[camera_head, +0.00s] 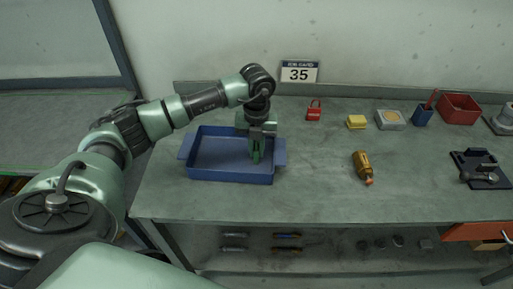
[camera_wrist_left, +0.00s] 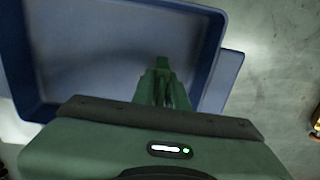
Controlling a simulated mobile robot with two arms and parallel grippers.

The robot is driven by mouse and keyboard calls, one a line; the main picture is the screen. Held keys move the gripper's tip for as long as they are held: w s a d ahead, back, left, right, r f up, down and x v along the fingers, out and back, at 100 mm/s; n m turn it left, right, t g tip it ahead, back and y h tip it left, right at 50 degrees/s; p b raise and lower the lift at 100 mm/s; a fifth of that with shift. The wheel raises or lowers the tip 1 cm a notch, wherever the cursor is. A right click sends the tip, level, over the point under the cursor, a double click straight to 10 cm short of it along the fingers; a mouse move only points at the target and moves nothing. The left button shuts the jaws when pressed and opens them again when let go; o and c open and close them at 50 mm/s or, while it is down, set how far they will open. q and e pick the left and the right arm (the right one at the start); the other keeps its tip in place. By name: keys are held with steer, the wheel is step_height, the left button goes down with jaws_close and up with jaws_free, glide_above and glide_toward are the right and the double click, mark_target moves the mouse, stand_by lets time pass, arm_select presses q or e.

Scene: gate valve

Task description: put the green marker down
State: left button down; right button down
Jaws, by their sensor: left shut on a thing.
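My left gripper (camera_head: 257,150) is over the right part of the blue tray (camera_head: 228,179), pointing down. It is shut on the green marker, which shows between the fingers in the left wrist view as a dark green shape (camera_wrist_left: 162,66). In the head view the marker is hard to tell apart from the green fingers. I cannot tell whether the marker touches the tray floor. The tray also fills much of the left wrist view (camera_wrist_left: 60,60) and holds nothing else that I can see. My right gripper is not in view.
A red padlock (camera_head: 314,111), a yellow block (camera_head: 356,121), a grey box (camera_head: 390,119), a blue cup (camera_head: 422,115) and a red bin (camera_head: 458,108) stand along the back. The bench between tray and bottle is clear.

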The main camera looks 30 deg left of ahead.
arm_select(q)
steer(key=shift+f, duration=0.2)
steer(key=c, duration=1.4)
jaws_free()
steer(key=shift+r, duration=0.1)
steer(key=shift+r, duration=0.1)
steer(key=shift+r, duration=0.2)
step_height(320, 180, up, 11)
steer(key=b, duration=0.2)
steer(key=shift+r+b, duration=0.1)
steer(key=shift+b, duration=0.3)
steer(key=shift+r, duration=0.25)
